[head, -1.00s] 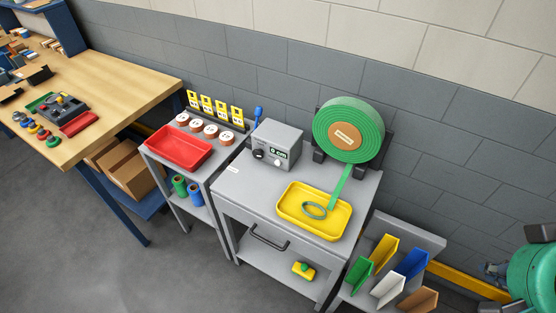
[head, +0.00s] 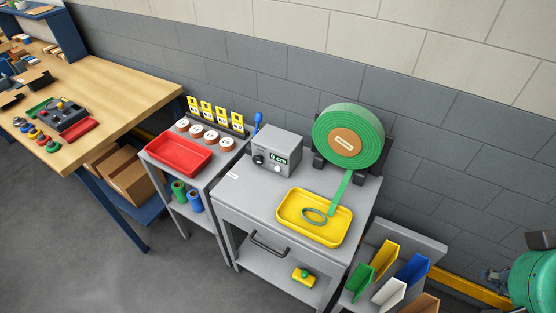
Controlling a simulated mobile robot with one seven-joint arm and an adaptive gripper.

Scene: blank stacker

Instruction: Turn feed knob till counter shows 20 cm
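A grey feed box (head: 280,150) stands on the grey cart top. Its dark feed knob (head: 258,160) is on the left of the front face. A large green strap roll (head: 348,137) stands on a dark holder to the right of the box. A green strip runs from the roll down into a yellow tray (head: 340,236), where its end lies curled. My gripper is not in view.
A red tray (head: 178,153) sits on a side cart to the left, with several white-topped rolls behind it. A wooden workbench (head: 120,90) stands at far left. Coloured panels stand in a rack (head: 410,235) at lower right. The grey floor in front is clear.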

